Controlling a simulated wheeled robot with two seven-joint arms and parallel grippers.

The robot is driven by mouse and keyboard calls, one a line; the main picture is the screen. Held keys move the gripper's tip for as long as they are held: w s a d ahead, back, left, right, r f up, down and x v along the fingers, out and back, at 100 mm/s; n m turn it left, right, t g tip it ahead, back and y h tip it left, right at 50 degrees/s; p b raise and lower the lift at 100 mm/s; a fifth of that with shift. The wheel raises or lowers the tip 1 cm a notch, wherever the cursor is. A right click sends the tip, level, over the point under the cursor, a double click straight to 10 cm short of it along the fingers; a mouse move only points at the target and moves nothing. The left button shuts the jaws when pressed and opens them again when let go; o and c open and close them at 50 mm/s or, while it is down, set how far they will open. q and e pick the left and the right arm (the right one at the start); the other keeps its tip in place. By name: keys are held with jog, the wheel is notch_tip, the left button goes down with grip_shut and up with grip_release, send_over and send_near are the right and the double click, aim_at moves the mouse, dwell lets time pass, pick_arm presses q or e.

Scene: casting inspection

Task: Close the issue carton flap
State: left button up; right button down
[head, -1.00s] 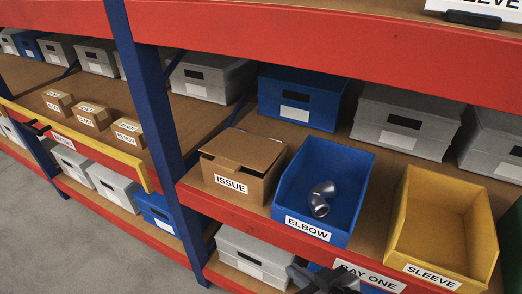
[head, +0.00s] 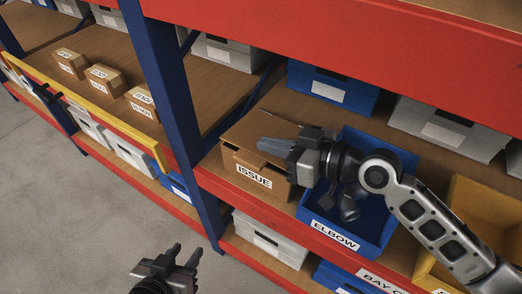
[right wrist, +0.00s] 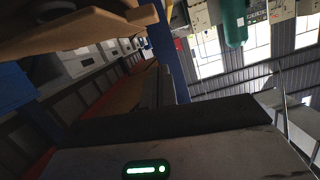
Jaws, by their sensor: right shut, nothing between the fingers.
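The brown issue carton (head: 252,176) stands on the shelf, with its ISSUE label facing front. Its top flap (head: 246,128) lies over the top, and a dark gap shows under its front edge at the left. My right gripper (head: 262,145) is shut and empty, its fingers over the right part of the flap. They hide part of it, and I cannot tell whether they touch it. My left gripper (head: 184,251) is open and empty, low in front of the shelf.
The blue ELBOW bin (head: 335,238) stands right of the carton, with a grey metal elbow (head: 349,208) inside, partly under my right arm. The yellow SLEEVE bin (head: 480,205) is further right. A blue upright (head: 170,95) rises left of the carton. Small cartons (head: 103,78) sit beyond it.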

aim_at(262, 168)
jog(key=shift+x, duration=1.05)
notch_tip(262, 168, down, 3)
jog(key=shift+a+r, duration=0.15)
jog(key=shift+f, duration=0.55)
pick_arm(q)
jog(key=shift+w+r, duration=0.15)
jog(key=shift+w, duration=0.1)
pick_arm(e)
jog(key=shift+s+f, duration=0.1)
jog(key=shift+f, duration=0.05)
pick_arm(q)
jog(key=shift+b, duration=0.35)
pick_arm(e)
jog(key=shift+f, duration=0.1)
